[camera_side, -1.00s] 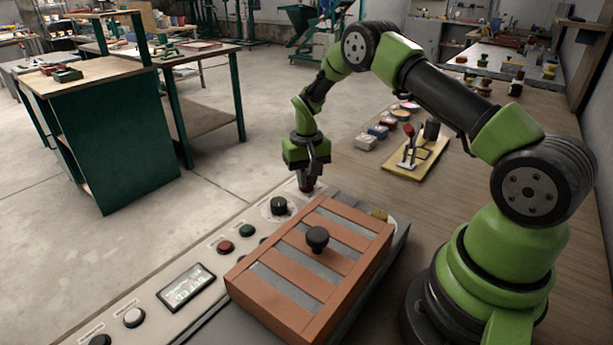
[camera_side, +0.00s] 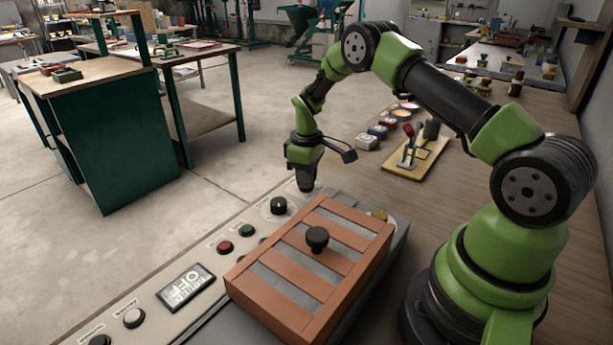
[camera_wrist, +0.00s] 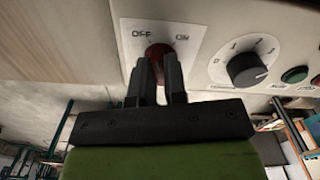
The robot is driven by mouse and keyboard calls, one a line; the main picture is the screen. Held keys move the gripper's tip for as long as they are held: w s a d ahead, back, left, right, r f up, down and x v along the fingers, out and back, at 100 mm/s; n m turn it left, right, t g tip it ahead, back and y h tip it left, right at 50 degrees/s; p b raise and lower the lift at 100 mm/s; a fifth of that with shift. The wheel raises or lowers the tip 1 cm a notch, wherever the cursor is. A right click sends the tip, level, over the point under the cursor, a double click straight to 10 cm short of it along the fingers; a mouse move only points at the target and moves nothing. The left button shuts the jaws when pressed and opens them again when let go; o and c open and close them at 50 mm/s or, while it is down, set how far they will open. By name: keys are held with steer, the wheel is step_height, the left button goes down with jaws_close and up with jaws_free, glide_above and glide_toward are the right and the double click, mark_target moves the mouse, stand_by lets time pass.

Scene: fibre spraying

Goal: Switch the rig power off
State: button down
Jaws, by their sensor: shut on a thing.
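The red power knob (camera_wrist: 158,50) sits on a white plate marked OFF and ON in the wrist view. My gripper (camera_wrist: 159,66) has its two dark fingers closed on either side of the knob, and they hide much of it. In the side view my gripper (camera_side: 306,178) points down at the far end of the control panel (camera_side: 262,224), with the knob mostly hidden at its tips. The panel's display (camera_side: 186,287) shows large letters that look like OFF.
A black dial (camera_side: 278,205), a green button (camera_side: 247,230) and a red button (camera_side: 225,247) line the panel near my gripper. A slatted brown lid (camera_side: 290,262) with a black knob (camera_side: 317,238) lies beside it. A lever board (camera_side: 417,160) stands behind.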

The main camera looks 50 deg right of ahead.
steer(key=shift+n, duration=2)
steer(key=c, duration=1.2)
jaws_free()
steer(key=shift+o, duration=0.2)
step_height(320, 180, up, 10)
